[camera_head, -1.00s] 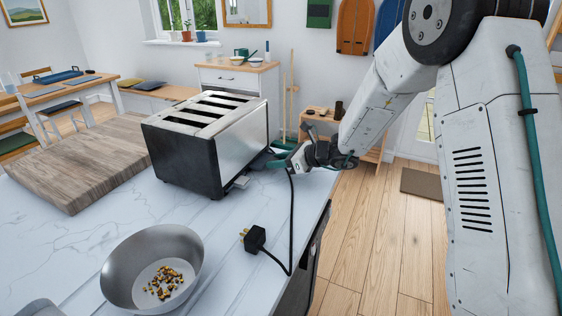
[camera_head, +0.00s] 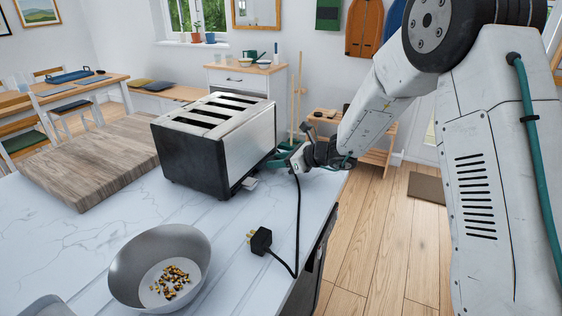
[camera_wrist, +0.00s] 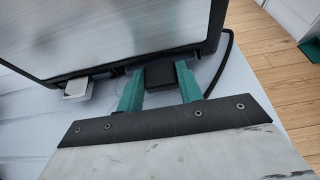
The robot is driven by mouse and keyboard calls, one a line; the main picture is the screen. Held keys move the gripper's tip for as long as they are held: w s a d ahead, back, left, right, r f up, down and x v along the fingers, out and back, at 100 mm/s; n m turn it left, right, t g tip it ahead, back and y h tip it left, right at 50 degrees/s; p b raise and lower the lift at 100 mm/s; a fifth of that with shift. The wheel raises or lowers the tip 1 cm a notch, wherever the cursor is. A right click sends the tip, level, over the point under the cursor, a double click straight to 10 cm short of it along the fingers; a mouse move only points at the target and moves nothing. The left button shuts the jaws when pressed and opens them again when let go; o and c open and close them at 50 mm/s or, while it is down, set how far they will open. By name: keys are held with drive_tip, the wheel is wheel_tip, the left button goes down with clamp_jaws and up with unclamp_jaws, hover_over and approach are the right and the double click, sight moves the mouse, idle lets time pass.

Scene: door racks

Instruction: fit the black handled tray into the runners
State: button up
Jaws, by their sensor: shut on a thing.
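The toaster (camera_head: 205,150) is silver with black ends and stands on the white marbled counter. My gripper (camera_head: 280,160) is low at its right side. In the wrist view my gripper's green fingers (camera_wrist: 160,84) are shut on the black handle of the tray (camera_wrist: 160,77), at the toaster's lower edge. The tray's body is not visible; I cannot tell how far it sits in the runners, which are hidden. A small pale silver tab (camera_wrist: 78,88) sticks out of the toaster's base, left of the handle, and also shows in the head view (camera_head: 250,183).
A black cord with a plug (camera_head: 261,241) lies on the counter near its right edge. A metal bowl (camera_head: 125,268) with small bits inside stands in front. A wooden board (camera_head: 95,160) lies left of the toaster. Open floor (camera_head: 390,230) is to the right.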

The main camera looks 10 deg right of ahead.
drive_tip(key=shift+w+a, duration=0.25)
drive_tip(key=shift+a, duration=0.1)
drive_tip(key=o, duration=1.1)
drive_tip(key=shift+c, duration=0.2)
drive_tip(key=v, duration=0.7)
drive_tip(key=shift+s+d+r, duration=0.1)
drive_tip(key=shift+s+d, duration=0.1)
drive_tip(key=shift+d, duration=0.1)
